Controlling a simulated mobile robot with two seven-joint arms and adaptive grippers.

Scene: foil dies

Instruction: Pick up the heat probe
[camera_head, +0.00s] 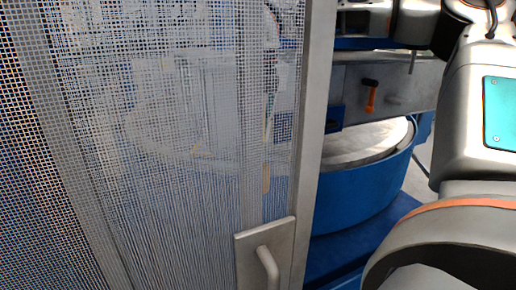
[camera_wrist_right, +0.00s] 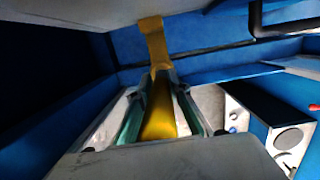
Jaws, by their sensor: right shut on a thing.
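My right gripper (camera_wrist_right: 161,80) shows in the right wrist view with its two fingers closed on a long yellow thing (camera_wrist_right: 160,120). The yellow thing runs between the fingers, and a flat yellow piece (camera_wrist_right: 153,45) shows beyond the tips against a blue wall. I cannot tell whether this is the heat probe, or whether both yellow parts are one thing. In the head view, an orange-handled thing with a black top (camera_head: 370,95) is at a grey panel. My right fingertips do not show in the head view. My left gripper is in neither view.
A mesh door (camera_head: 190,130) with a grey frame and a handle (camera_head: 267,265) fills the left of the head view. Right of it stand a round blue tub (camera_head: 350,197) with a pale top and the grey panel (camera_head: 405,85). Blue walls surround the gripper closely.

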